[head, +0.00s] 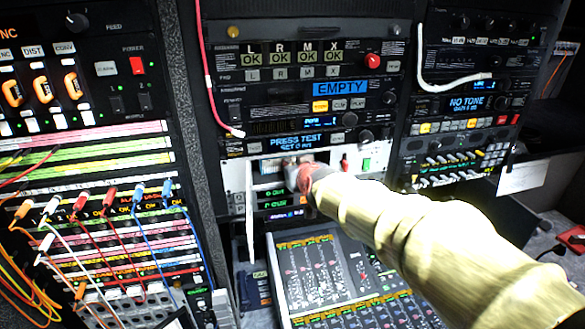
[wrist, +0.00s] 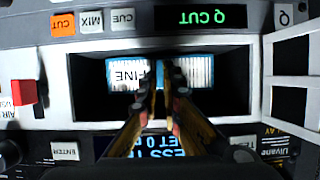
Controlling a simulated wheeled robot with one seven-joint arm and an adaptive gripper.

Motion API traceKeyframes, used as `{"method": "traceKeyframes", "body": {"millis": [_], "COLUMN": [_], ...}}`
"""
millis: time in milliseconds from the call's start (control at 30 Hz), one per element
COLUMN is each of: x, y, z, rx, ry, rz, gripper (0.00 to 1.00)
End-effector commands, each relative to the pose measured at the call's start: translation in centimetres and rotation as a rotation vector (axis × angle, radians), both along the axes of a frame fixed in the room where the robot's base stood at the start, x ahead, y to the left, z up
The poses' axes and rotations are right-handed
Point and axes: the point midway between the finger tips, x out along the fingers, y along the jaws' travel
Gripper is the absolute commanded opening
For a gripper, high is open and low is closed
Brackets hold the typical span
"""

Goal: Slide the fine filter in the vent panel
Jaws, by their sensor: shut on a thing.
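The fine filter (wrist: 128,75), a pale pleated block with a white label reading FINE, sits inside the dark rectangular opening of the vent panel in the wrist view, which looks upside down. My gripper (wrist: 162,78) reaches into the opening and is shut on the filter near its middle, hiding part of it. The vent panel (wrist: 54,90) is a white plate around the opening. In the head view, my gripper (head: 300,172) is at the white vent panel (head: 235,176), and the filter (head: 272,166) shows just left of it. How deep the filter sits is hard to tell.
A white framed flap (wrist: 267,75) stands open beside the opening in the wrist view. A red switch (wrist: 23,92) is on the opposite side. Below the panel lies a mixing console (head: 330,275). A patch bay (head: 100,235) with coloured cables stands left.

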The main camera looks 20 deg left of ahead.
Motion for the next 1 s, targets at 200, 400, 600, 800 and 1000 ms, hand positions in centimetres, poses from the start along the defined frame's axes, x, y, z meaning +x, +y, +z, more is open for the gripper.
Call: {"method": "traceKeyframes", "body": {"millis": [200,400,600,800,1000], "x": [0.43,0.39,0.38,0.37,-0.30], "y": [0.26,0.23,0.23,0.23,-0.19], "z": [0.09,0.06,0.02,-0.03,0.45], "rx": [0.001,0.001,0.001,0.000,0.000], "ry": [-0.001,-0.001,-0.001,0.000,-0.002], "rz": [0.000,0.000,0.000,0.000,0.000], "gripper": [0.00,0.18,0.28,0.28,0.28]}}
